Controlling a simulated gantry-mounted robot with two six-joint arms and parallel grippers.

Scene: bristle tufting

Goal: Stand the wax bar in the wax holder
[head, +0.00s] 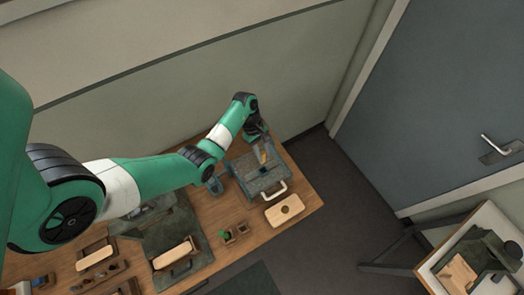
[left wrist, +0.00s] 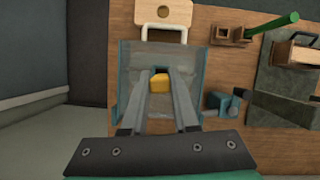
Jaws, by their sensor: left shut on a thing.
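The wax bar, a small yellow-orange block (left wrist: 160,82), is between the fingertips of my left gripper (left wrist: 160,76). In the head view my left gripper (head: 264,147) is over a blue-grey tray (head: 244,167), with the yellow bar (head: 263,157) at its tips. Whether the bar touches the tray floor is unclear. A small square wooden holder (left wrist: 221,35) stands past the tray and looks empty; it also shows in the head view (head: 243,228). It may be the wax holder. My right gripper is out of view.
A board with a hole (head: 285,209) lies by the tray's white handle (head: 277,192). A blue fixture (left wrist: 222,103) stands beside the tray. Wooden blocks lie on dark mats farther left in the head view.

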